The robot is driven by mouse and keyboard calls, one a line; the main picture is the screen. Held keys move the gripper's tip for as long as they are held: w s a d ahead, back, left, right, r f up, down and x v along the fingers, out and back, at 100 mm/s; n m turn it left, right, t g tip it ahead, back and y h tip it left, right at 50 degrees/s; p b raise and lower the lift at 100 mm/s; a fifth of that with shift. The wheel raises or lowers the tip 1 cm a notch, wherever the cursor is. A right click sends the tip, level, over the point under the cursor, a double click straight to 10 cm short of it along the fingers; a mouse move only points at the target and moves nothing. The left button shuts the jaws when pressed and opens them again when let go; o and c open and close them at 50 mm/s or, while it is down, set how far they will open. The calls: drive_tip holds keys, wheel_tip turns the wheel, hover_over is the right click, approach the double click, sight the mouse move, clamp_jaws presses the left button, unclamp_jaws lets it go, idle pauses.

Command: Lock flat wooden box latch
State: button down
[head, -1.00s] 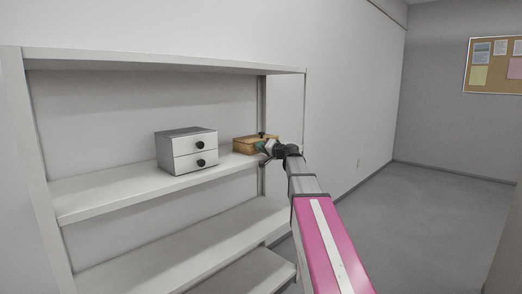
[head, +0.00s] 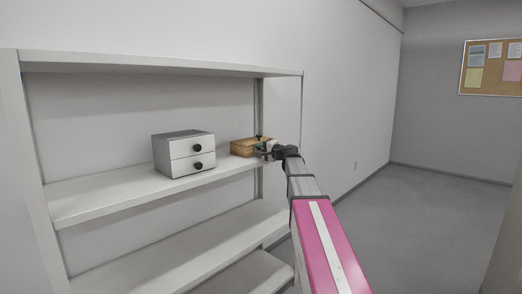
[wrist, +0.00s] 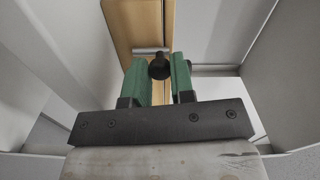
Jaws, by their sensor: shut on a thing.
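The flat wooden box (head: 241,146) sits at the right end of the middle shelf, beside the small drawer unit. In the wrist view its light wood (wrist: 143,22) runs up from behind my fingers. A dark round knob (wrist: 159,69), seemingly part of the latch, sits between the green fingertips. My gripper (wrist: 160,75) is shut on this knob, at the box's front right side. My gripper also shows in the head view (head: 262,148), small and partly merged with the box. The rest of the latch is hidden or too small to make out.
A shelf upright stands close behind the box. The shelf above (head: 150,64) leaves room overhead. The floor to the right is clear.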

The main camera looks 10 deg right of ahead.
drive_tip(key=c, duration=1)
unclamp_jaws()
drive_tip(key=v, duration=1.1)
drive_tip(key=s+a+f+n+g+h, duration=0.1)
drive_tip(key=s+a+f+n+g, duration=0.2)
drive_tip(key=f, duration=0.7)
drive_tip(key=s+a+f+g+h, duration=0.25)
drive_tip(key=s+a+f, duration=0.2)
drive_tip(key=f, duration=0.55)
drive_tip(key=s+a+f+n+g+h, duration=0.1)
drive_tip(key=s+a+f+n+g, duration=0.3)
drive_tip(key=f, duration=0.6)
drive_tip(key=s+f+g+h, duration=0.1)
drive_tip(key=s+f+h, duration=0.1)
drive_tip(key=s+f, duration=0.3)
drive_tip(key=s+d+f+n+g+h, duration=0.1)
drive_tip(key=s+f+g+h, duration=0.1)
drive_tip(key=s+f, duration=0.3)
drive_tip(key=s+d+f+n+g+h, duration=0.1)
drive_tip(key=s+f+g+h, duration=0.1)
drive_tip(key=s+f, duration=0.4)
drive_tip(key=shift+s+d, duration=0.15)
drive_tip(key=shift+s, duration=0.85)
